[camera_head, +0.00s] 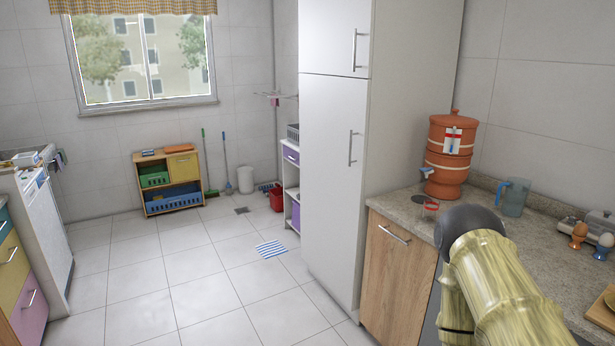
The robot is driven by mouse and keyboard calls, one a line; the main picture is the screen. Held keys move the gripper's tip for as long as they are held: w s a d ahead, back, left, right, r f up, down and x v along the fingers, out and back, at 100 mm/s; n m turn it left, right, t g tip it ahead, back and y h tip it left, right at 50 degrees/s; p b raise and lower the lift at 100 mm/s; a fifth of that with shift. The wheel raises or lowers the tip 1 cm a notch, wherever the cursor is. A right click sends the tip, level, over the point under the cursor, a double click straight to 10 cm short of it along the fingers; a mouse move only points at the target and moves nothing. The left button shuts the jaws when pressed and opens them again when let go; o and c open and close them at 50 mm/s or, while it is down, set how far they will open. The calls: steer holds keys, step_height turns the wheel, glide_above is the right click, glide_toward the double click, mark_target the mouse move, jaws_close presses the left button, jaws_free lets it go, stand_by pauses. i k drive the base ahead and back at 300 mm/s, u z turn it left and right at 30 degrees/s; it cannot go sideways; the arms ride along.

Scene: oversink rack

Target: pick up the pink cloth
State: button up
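A small pink item (274,99), which looks like the pink cloth, hangs at a thin rack on the far wall, beside the tall white cabinet. It is far away and too small to make out its folds or how it is held. My arm enters at the lower right, above the counter. My gripper is not in view, so its state is hidden.
The tall white cabinet (335,160) stands between the near counter (400,205) and the rack. The tiled floor (190,270) is mostly open, with a striped blue cloth (271,249) on it. A red bucket (277,198) and a low shelf (169,181) stand at the back.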

mark_target(274, 102)
steer(key=u, duration=0.35)
steer(key=i, duration=1.6)
steer(key=u, duration=0.6)
steer(key=i, duration=3.2)
steer(key=z, duration=0.15)
steer(key=i, duration=1.6)
steer(key=z, duration=0.8)
steer(key=i, duration=1.6)
steer(key=z, duration=0.4)
